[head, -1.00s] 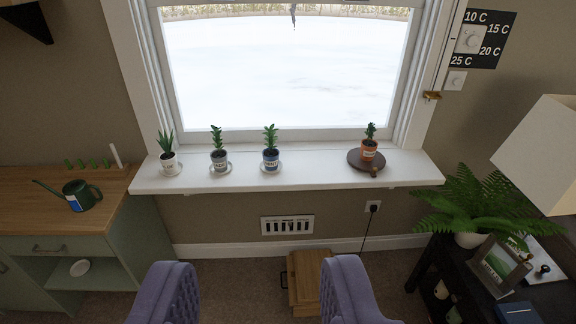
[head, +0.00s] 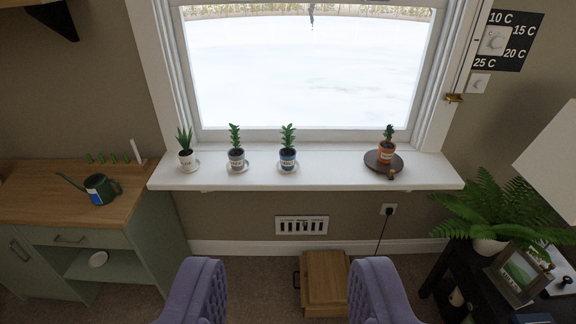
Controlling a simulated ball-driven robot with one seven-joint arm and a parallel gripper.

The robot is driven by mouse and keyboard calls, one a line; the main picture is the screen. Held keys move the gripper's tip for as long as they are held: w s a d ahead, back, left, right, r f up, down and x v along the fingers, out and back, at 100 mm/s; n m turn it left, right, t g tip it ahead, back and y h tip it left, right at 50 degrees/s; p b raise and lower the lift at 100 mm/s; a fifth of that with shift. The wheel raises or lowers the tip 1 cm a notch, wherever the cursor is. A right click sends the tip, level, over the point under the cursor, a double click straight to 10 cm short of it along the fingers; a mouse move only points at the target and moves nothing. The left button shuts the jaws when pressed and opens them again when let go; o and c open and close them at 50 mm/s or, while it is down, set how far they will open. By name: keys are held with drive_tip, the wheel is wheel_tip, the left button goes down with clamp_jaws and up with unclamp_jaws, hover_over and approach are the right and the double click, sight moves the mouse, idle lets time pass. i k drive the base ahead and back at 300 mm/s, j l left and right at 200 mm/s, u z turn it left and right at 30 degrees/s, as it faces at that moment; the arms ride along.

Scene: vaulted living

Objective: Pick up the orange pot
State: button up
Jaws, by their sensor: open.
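Three other potted plants stand on saucers to the left: a white pot (head: 186,157), a grey pot (head: 236,157) and a blue pot (head: 288,157).
A wooden-topped green cabinet (head: 125,187) with a watering can (head: 101,189) stands left. Two purple tufted chair parts (head: 203,290) rise in front, with a wooden box (head: 324,280) between them. A fern (head: 490,209) and lamp shade (head: 556,155) crowd the right. The sill's middle-right stretch is clear.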

sight(386, 149)
drive_tip(key=i+l, duration=0.5)
drive_tip(key=i, duration=0.15)
drive_tip(key=i+l, duration=1.05)
drive_tip(key=i, duration=0.25)
drive_tip(key=i+l, duration=0.5)
drive_tip(key=i, duration=0.15)
